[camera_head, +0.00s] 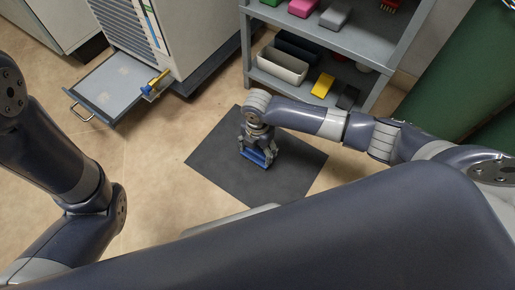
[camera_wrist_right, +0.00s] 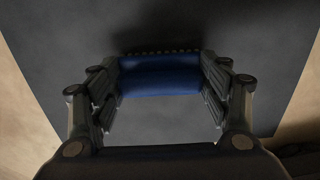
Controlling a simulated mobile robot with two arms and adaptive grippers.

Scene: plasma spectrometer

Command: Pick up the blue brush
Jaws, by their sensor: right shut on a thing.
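The blue brush (camera_head: 257,158) is at my right gripper (camera_head: 258,150), over the dark grey mat (camera_head: 215,150) on the floor. In the right wrist view the brush (camera_wrist_right: 160,76) lies crosswise between the two fingers of the right gripper (camera_wrist_right: 160,85), with dark bristle tips along its far edge. The right gripper is shut on it. I cannot tell whether the brush touches the mat. My left arm comes in from the left in the head view, but its gripper is out of the picture.
A grey shelf (camera_head: 345,45) at the back right holds a white bin (camera_head: 282,66), a yellow block (camera_head: 323,85) and several other items. A cabinet (camera_head: 175,35) at the back left has a pulled-out drawer (camera_head: 108,85) with a blue and yellow item (camera_head: 154,82). Green cylinders (camera_head: 465,85) stand at right.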

